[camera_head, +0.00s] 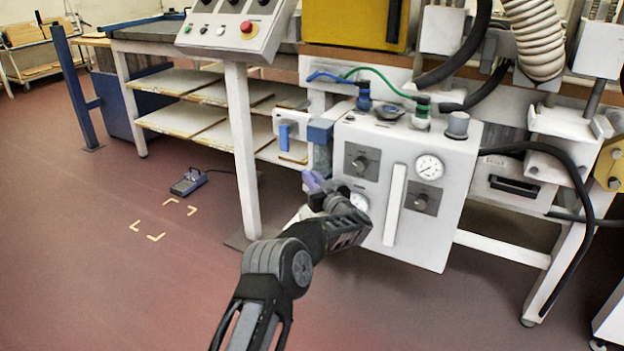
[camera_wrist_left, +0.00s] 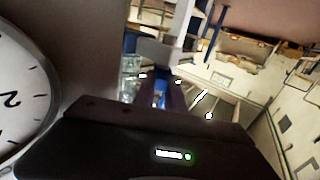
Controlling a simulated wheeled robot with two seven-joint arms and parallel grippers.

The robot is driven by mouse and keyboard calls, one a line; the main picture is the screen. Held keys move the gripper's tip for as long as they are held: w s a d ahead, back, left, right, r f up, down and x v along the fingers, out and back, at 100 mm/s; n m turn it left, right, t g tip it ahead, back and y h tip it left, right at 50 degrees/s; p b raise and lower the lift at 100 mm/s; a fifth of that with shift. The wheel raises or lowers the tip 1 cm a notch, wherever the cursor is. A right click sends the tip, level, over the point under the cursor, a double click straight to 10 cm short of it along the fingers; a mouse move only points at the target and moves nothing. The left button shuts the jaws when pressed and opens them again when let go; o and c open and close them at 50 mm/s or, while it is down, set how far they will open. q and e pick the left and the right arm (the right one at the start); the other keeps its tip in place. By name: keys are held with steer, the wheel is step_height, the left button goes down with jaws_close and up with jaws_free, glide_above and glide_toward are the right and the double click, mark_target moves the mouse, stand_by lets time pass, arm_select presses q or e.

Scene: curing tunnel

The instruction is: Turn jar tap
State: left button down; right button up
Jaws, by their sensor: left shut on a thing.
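The grey-white unit (camera_head: 441,226) with gauges and knobs hangs under the bench. A clear jar (camera_head: 321,156) hangs at its left side below a blue block; it also shows in the left wrist view (camera_wrist_left: 130,73). My left gripper (camera_head: 314,182) is at the bottom of the jar, its purple fingers closed. In the left wrist view its fingers (camera_wrist_left: 169,96) are shut on a small blue part, apparently the jar tap (camera_wrist_left: 160,91). In the head view the tap itself is hidden by the fingers and wrist. My right gripper is not in view.
A blue lever valve (camera_head: 285,131) sits just left of the jar. A white post (camera_head: 241,150) stands to the left. Hoses and cables hang at the right. The red floor at left is mostly clear.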

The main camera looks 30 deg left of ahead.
arm_select(q)
steer(key=c, duration=1.4)
jaws_free()
steer(key=shift+d, duration=0.1)
steer(key=p+v, duration=0.2)
steer(key=v, duration=0.5)
steer(key=shift+s+d, duration=0.2)
steer(key=shift+d, duration=0.05)
steer(key=shift+o, duration=0.2)
